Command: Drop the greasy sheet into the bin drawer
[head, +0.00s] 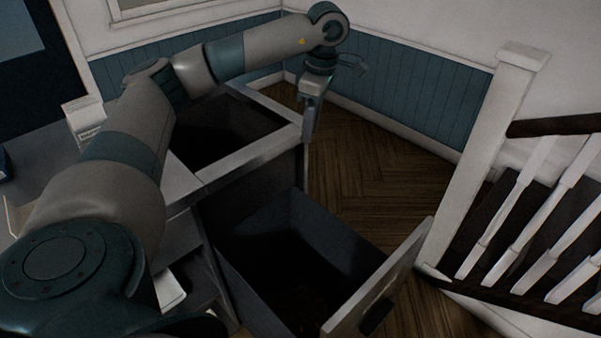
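The bin drawer (336,236) is pulled out below the counter at the lower middle. Its inside is deep, dark grey and in shadow, and I cannot make out what lies at its bottom. My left gripper (309,122) points down beside the counter's far right corner, above and beyond the drawer. Its fingers are small and seen from the side, so I cannot tell whether they are open or shut. I cannot make out the greasy sheet in this view. My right gripper is out of view.
A white newel post (488,140) and stair railing stand at the right. A small white box (85,118) stands at the left. Wooden floor (380,185) is clear beyond the drawer.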

